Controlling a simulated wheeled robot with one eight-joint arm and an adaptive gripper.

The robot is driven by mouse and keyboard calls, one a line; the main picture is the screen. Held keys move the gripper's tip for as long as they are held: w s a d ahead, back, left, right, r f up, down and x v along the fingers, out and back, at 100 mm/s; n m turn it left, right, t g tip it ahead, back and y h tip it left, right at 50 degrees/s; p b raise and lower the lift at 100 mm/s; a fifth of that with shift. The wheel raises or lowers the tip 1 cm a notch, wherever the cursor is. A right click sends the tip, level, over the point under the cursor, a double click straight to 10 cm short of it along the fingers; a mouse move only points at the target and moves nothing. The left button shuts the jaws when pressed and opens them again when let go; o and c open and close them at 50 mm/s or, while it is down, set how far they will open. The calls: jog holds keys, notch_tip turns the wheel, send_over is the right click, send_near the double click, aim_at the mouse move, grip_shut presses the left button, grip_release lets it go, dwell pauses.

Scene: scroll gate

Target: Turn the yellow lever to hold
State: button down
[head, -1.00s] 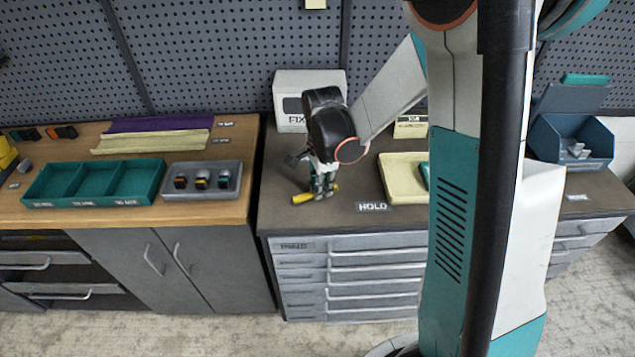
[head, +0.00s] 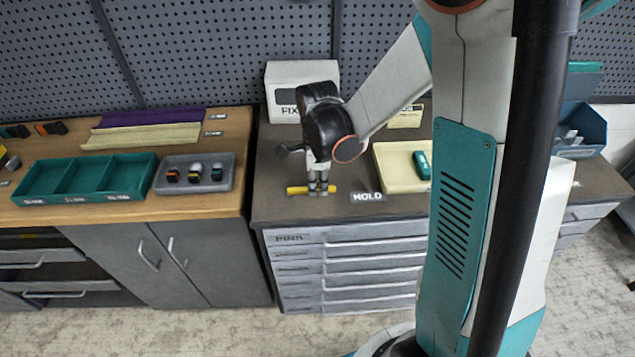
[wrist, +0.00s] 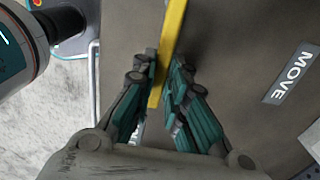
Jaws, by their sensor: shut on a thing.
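The yellow lever (head: 296,190) lies low over the dark top of the drawer cabinet, roughly level across the head view. My gripper (head: 318,188) points down and is shut on it, with lever showing on both sides of the fingers. In the wrist view the lever (wrist: 172,45) runs up between the teal fingers of my gripper (wrist: 163,92). The HOLD label (head: 367,197) lies to the right of the lever in the head view. A MOVE label (wrist: 291,74) shows in the wrist view. The lever's pivot is hidden by my gripper.
A cream tray (head: 388,172) with a teal piece stands right of the HOLD label. A white fixture box (head: 300,75) stands behind my gripper. A wooden bench (head: 110,214) on the left bears a teal three-part tray (head: 85,192) and a grey tray (head: 195,190).

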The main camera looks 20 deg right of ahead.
aim_at(318, 188)
jog(key=c, duration=1.6)
grip_release()
notch_tip(318, 188, up, 12)
jog(key=s+a+r+n+t, duration=0.1)
jog(key=s+r+n+t, duration=0.2)
jog(key=s+n, duration=0.4)
jog(key=s+r+n+t, duration=0.3)
jog(key=s+n, duration=0.4)
jog(key=n, duration=0.7)
jog(key=shift+s+a+r+n+t, duration=0.25)
jog(key=shift+a+n+t, duration=0.15)
jog(key=shift+t, duration=0.2)
